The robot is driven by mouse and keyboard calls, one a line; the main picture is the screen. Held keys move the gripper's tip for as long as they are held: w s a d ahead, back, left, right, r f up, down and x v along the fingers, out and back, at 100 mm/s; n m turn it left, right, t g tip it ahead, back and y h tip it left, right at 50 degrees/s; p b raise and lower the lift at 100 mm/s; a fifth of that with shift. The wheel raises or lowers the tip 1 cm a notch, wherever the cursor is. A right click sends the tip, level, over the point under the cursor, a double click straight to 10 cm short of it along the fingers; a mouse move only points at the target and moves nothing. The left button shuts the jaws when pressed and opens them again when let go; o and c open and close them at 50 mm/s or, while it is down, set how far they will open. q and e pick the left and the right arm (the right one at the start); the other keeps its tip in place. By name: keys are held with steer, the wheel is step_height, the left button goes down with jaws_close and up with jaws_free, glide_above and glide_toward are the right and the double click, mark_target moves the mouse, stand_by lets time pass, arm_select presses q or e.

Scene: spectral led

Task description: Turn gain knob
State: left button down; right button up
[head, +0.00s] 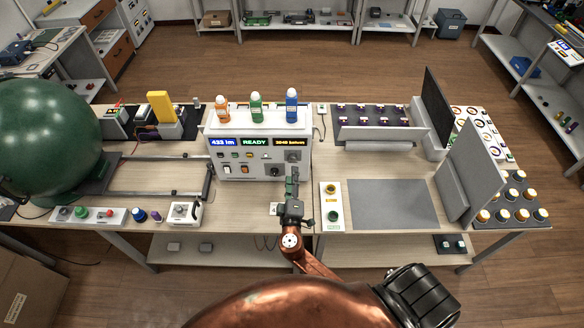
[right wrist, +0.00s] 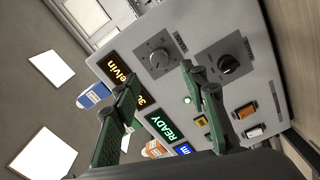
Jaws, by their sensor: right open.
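The grey control box (head: 258,145) stands on the bench with lit displays across its front. Its right side has a grey dial with a scale (right wrist: 157,55), also in the head view (head: 292,156), and a black knob (right wrist: 229,64), lower on the panel. My right gripper (head: 292,178) is in front of the box's right side. In the right wrist view its green fingers (right wrist: 162,74) are open and empty, with the grey dial beyond the gap between their tips. My left gripper is not in view.
Orange, green and blue bottles (head: 256,106) stand on the box. Rocker switches (right wrist: 248,111) sit lower on its panel. A green sphere (head: 45,135) fills the left end.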

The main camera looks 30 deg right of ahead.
steer(key=shift+v, duration=2.4)
